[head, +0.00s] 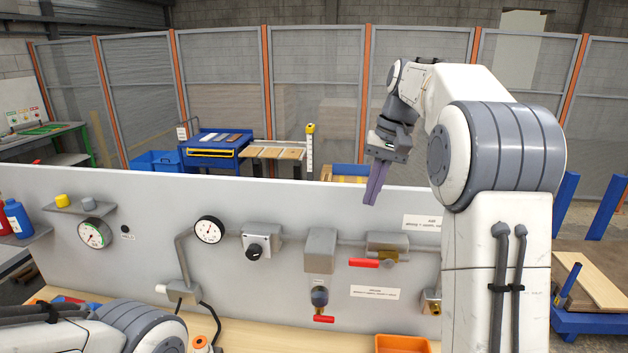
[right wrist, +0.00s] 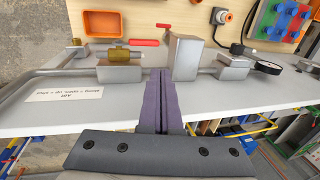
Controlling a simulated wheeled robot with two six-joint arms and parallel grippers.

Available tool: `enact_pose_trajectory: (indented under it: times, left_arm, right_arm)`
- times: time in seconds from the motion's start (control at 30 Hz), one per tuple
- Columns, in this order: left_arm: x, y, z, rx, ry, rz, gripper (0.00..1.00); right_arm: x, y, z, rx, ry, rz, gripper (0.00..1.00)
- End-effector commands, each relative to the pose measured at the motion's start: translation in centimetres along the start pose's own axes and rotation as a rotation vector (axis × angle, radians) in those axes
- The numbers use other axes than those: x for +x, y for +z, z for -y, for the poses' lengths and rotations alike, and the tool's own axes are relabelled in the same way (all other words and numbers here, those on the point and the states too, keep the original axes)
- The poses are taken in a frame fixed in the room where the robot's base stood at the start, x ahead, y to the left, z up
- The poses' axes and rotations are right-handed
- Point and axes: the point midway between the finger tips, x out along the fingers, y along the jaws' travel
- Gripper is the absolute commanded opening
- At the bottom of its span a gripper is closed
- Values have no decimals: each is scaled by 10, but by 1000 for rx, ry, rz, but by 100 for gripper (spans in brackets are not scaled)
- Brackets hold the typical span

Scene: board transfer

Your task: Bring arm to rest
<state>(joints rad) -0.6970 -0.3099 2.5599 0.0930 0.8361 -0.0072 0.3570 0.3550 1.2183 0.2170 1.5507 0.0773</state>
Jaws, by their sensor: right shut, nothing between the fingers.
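My right arm is raised on the right of the head view. Its gripper (head: 371,192) points down just over the top edge of the grey upright panel (head: 130,205). Its two purple fingers are together with nothing between them. They also show in the right wrist view (right wrist: 162,80), in front of the panel's fittings. Part of my left arm shows at the lower left of the head view, but its gripper is out of sight.
The panel carries gauges (head: 209,230), a grey box (head: 320,250) and red-handled valves (head: 364,263). An orange tray (head: 402,344) lies on the wooden bench below. A blue cart (head: 215,147) and mesh fencing stand behind. The air above the panel's left part is clear.

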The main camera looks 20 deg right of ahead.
Motion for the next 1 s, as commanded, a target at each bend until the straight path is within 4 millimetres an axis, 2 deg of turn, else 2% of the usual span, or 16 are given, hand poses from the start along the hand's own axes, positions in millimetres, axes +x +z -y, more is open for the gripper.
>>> enact_pose_trajectory:
  times: [0.07,0.17,0.27,0.37,0.4,0.47,0.5,0.6,0.73,0.8,0.9,1.0]
  left_arm:
    - [1,0,0,0,0,0,98]
    - [6,0,0,0,0,0,98]
    - [19,1,1,-1,0,0,98]
    - [36,2,3,-2,0,0,98]
    - [42,2,3,-3,0,0,98]
    - [52,3,4,-4,0,0,98]
    - [58,3,4,-4,0,0,98]
    - [73,4,5,-5,0,0,98]
    - [89,5,6,-7,0,0,98]
    - [94,5,7,-8,0,0,98]
    - [100,5,7,-8,0,0,98]
    - [101,5,7,-9,0,0,98]
  right_arm:
    - [1,1,2,-4,0,1,0]
    - [14,11,15,-42,4,8,0]
    - [44,40,43,-134,15,25,0]
    - [86,90,75,-278,33,43,0]
    - [105,114,85,-341,41,51,0]
    - [131,151,95,-437,51,61,0]
    - [149,176,98,-503,59,66,0]
    - [192,238,95,-667,75,81,0]
    - [238,304,73,-860,90,94,0]
    - [255,329,59,-941,94,97,0]
    - [272,352,41,-1022,99,103,0]
    - [282,367,42,-1060,101,104,0]
